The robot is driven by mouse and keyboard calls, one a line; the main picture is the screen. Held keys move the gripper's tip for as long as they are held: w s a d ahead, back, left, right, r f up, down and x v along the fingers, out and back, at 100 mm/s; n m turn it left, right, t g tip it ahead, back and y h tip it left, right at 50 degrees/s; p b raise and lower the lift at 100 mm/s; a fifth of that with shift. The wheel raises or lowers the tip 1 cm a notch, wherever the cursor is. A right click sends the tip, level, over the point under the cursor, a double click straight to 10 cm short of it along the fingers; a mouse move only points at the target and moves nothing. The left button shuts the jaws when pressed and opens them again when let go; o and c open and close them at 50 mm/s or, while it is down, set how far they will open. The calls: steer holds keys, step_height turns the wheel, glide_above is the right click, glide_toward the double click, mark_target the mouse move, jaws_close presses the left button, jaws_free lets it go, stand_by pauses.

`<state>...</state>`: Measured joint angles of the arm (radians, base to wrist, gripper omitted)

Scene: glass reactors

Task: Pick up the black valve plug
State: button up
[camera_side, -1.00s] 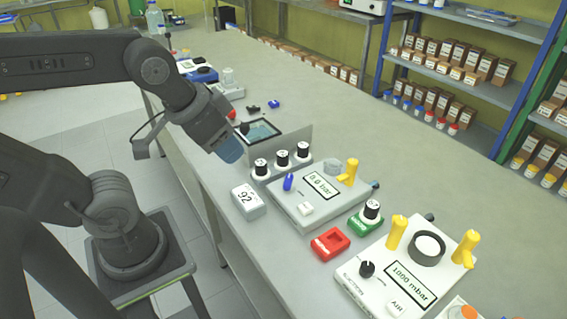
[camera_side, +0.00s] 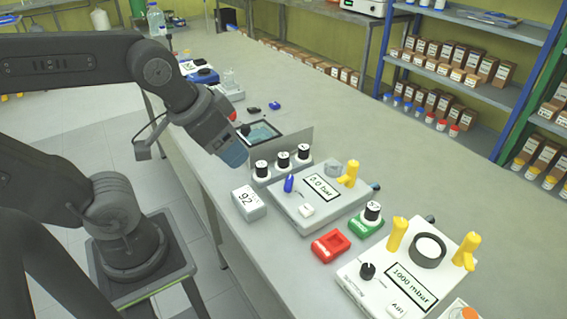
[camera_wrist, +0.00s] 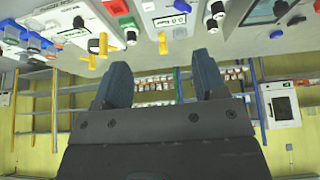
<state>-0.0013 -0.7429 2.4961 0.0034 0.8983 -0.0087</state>
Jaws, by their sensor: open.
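A small black piece (camera_side: 254,109), which looks like the black valve plug, lies on the grey bench beyond my gripper, beside a small blue plug (camera_side: 275,104). In the wrist view a small black piece (camera_wrist: 297,20) is at the upper right, near the blue plug (camera_wrist: 277,34). My gripper (camera_side: 236,153) hangs above the near side of the bench, close to the tablet, apart from the black piece. In the wrist view its two blue-grey fingers (camera_wrist: 161,64) are spread with nothing between them.
A tablet-like panel (camera_side: 262,134) and an upright grey plate (camera_side: 287,149) stand near my gripper. Black-and-white knobs (camera_side: 283,159), a pressure box (camera_side: 330,207), a white block (camera_side: 249,203), a red holder (camera_side: 331,245) and a green holder (camera_side: 367,225) are in front. The right bench side is clear.

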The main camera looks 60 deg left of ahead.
steer(key=w+a+f+n+g+y, duration=0.1)
steer(key=w+a+n, duration=0.2)
steer(key=w, duration=0.2)
steer(key=w+a+f+n+y, duration=0.1)
steer(key=w+a+f+n, duration=0.15)
steer(key=w, duration=0.35)
steer(key=n+g+y, duration=0.1)
steer(key=n, duration=0.3)
glide_toward(283, 155)
steer(key=shift+m, duration=0.25)
steer(key=x, duration=1)
steer(key=shift+f, duration=0.4)
steer(key=c, duration=1)
steer(key=shift+o, duration=0.2)
steer(key=shift+r, duration=0.15)
